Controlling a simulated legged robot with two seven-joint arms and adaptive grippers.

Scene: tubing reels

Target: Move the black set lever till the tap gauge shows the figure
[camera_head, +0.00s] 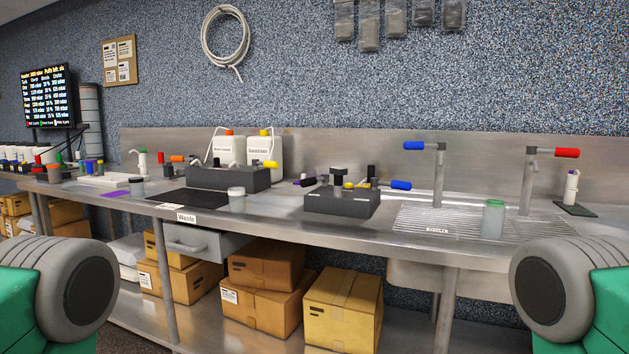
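I cannot tell for sure which part is the black set lever. Small black upright parts (371,171) show by the dark grey block (342,203) on the steel counter, which also has a yellow-tipped handle (355,186) and a blue-tipped handle (400,184). Two tall steel taps stand to the right, one with a blue handle (414,146), one with a red handle (567,152). No gauge dial is clearly readable. A wall screen (50,95) lists mbar figures too small to read surely. Neither gripper is in view; only my arm parts show at the lower corners.
The steel counter (300,222) holds a second dark block (222,179), two white jugs (264,153), a lidded cup (236,198), a green-tinted jar (493,220) and a drain grate (450,222). Cardboard boxes (343,310) fill the lower shelf. A drawer (190,240) hangs below the counter.

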